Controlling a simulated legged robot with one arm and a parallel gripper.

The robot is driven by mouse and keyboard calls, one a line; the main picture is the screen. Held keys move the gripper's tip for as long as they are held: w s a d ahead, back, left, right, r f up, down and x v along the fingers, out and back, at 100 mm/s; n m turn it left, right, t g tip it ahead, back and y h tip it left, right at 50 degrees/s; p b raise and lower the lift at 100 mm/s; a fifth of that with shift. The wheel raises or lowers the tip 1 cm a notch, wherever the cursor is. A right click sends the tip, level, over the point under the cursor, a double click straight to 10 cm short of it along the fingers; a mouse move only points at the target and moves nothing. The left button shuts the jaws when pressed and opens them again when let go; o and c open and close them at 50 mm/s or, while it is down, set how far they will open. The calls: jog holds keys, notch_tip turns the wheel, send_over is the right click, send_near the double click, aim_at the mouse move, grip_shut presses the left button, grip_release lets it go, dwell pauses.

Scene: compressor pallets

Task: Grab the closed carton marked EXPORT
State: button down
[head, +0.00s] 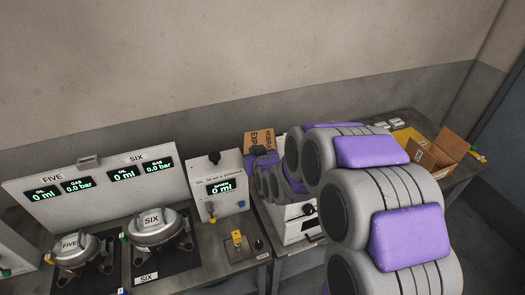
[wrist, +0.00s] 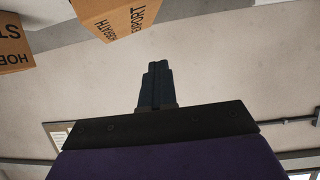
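A brown carton (head: 258,139) with black lettering, partly readable as EXPORT, stands behind my arm in the head view. My arm hides its lower and right parts. In the wrist view the EXPORT carton (wrist: 118,16) is at the top edge, cut off, with its lettering turned over. My gripper (wrist: 157,70) shows in the wrist view as dark fingers close together, shut with nothing visible between them. The carton is apart from the fingers.
A second lettered carton (wrist: 14,45) is at the left of the wrist view. An open carton (head: 447,150) stands at the right of the bench. A gauge box (head: 218,180) and two compressors, FIVE (head: 80,249) and SIX (head: 158,230), stand left of my arm.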

dwell(0.3)
jog(key=c, duration=1.8)
grip_release()
jog(key=o, duration=1.4)
jog(key=shift+s+r, duration=0.1)
